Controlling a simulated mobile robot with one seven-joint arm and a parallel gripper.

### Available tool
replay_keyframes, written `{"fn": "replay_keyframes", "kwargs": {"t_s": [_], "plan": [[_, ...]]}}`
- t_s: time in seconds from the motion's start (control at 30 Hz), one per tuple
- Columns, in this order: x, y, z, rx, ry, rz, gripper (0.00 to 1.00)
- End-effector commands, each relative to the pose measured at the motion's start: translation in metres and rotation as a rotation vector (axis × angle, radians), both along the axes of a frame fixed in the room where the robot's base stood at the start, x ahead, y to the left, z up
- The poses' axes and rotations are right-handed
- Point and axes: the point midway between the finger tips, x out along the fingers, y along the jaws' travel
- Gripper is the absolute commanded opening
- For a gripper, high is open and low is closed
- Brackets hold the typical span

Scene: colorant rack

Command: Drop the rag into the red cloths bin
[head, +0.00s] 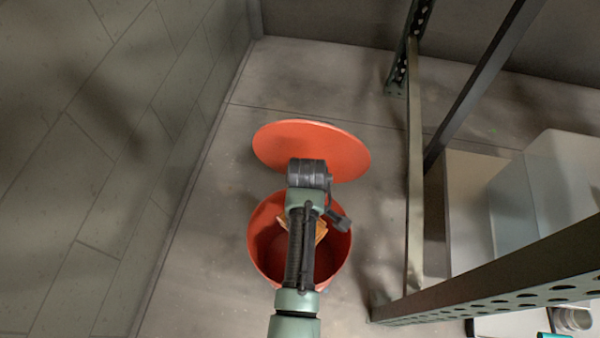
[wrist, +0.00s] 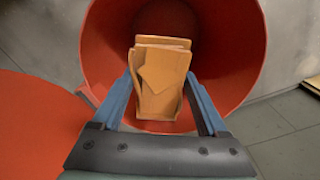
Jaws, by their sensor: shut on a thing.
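The red cloths bin (head: 259,251) stands on the floor with its round red lid (head: 315,145) raised at its far side. The bin's red inner wall (wrist: 237,50) fills much of the wrist view, and part of the lid (wrist: 35,130) shows at the left. My gripper (wrist: 160,90) is shut on the folded orange-tan rag (wrist: 162,75), between its two blue fingers. In the head view the rag (head: 320,229) shows over the bin's opening, partly hidden by my arm. I cannot tell how deep it is in the bin.
A green metal rack (head: 480,290) stands close to the right of the bin, with pale boxes (head: 515,205) in it. A grey block wall (head: 110,150) runs along the left. Bare floor (head: 330,80) lies behind the lid.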

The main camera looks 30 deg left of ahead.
Motion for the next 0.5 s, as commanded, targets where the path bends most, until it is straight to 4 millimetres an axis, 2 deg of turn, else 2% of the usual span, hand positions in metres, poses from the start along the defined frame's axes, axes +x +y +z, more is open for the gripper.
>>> {"fn": "replay_keyframes", "kwargs": {"t_s": [0.07,0.37,0.4,0.5], "plan": [[0.0002,0.0000,-0.0073,0.001,-0.001,0.000,0.14],[0.0000,0.0000,-0.0062,0.000,0.000,0.000,0.14],[0.0000,0.0000,-0.0062,0.000,0.000,0.000,0.81],[0.0000,0.0000,-0.0062,0.000,0.000,0.000,0.99]]}}
